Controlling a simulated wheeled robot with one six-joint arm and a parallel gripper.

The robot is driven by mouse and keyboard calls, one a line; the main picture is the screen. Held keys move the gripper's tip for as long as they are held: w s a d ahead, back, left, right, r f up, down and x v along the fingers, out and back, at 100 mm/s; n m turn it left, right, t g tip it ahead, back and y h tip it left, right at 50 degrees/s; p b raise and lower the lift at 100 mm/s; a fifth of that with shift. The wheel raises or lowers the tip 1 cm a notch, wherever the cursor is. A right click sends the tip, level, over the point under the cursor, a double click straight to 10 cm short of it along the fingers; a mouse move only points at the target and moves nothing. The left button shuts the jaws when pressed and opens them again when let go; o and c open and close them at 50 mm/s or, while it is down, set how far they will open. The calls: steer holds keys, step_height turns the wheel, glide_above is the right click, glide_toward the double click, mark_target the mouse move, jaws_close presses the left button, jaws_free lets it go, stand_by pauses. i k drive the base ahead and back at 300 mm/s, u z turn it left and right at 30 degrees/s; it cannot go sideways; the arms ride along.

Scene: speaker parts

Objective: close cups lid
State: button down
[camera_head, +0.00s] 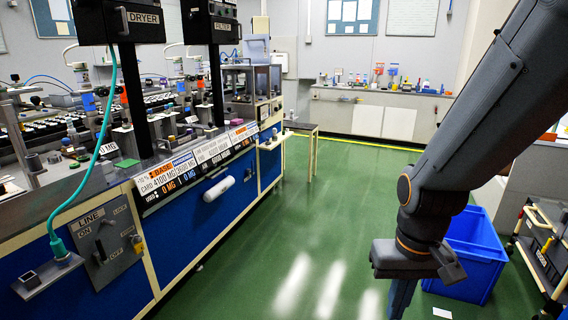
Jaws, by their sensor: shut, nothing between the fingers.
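I cannot pick out a cups container or its lid for certain in the head view. A white rounded cylinder (218,188) sits on the blue front of the long bench at the left; I cannot tell whether it is a lid or a handle. My arm comes down from the upper right. My gripper (418,262) hangs at its end over the green floor, in front of a blue bin and well to the right of the bench. It is shut and looks empty. Its fingertips are hard to make out.
The long bench (181,243) along the left carries dryer and filter units, labels and a line switch panel (106,245). A blue bin (478,250) stands behind my gripper, with a dark cart (543,250) at the right. The green floor (300,235) between is clear.

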mark_target(257, 47)
steer(key=u, duration=0.2)
steer(key=i, duration=5.4)
steer(key=z, duration=0.15)
